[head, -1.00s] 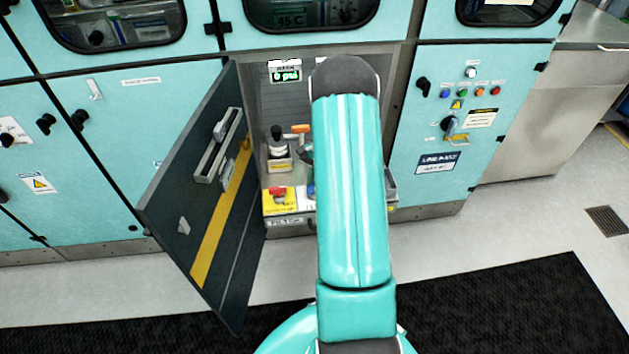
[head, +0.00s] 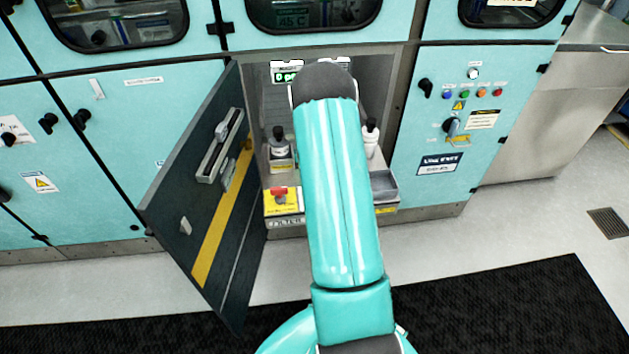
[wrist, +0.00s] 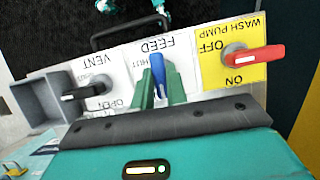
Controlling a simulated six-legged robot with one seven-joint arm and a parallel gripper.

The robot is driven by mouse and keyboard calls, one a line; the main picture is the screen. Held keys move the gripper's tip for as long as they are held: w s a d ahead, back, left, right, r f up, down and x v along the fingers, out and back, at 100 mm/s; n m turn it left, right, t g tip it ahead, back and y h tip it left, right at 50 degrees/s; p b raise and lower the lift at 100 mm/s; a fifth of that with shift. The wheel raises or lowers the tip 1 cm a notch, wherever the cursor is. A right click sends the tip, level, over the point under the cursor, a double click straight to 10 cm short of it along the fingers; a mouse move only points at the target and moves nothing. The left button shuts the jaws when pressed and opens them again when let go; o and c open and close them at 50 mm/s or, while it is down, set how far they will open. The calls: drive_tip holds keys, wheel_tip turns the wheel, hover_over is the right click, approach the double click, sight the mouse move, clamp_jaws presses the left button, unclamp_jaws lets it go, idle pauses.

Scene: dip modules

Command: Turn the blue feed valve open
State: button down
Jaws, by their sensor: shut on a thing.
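In the wrist view the blue feed valve handle (wrist: 158,68) stands on a white panel (wrist: 127,48) marked FEED, its lettering upside down. My gripper (wrist: 161,84) has its green fingers on either side of the handle and is shut on it. The handle lies roughly up and down in this view, next to partly covered "SHUT" lettering. The handle's lower part and pivot are hidden by my fingers. In the head view my arm covers the feed valve and gripper.
In the wrist view, a red wash pump lever (wrist: 253,57) is to the right, and a black vent lever (wrist: 85,92) to the left. A grey tray (wrist: 45,100) lies beyond it. In the head view an open dark door (head: 205,200) borders the bay's left; a white bottle (head: 371,138) stands right.

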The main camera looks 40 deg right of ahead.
idle(0.3)
drive_tip(key=c, duration=1.4)
unclamp_jaws()
drive_tip(key=shift+w+r, duration=0.1)
drive_tip(key=v, duration=1.3)
drive_tip(key=shift+r, duration=0.3)
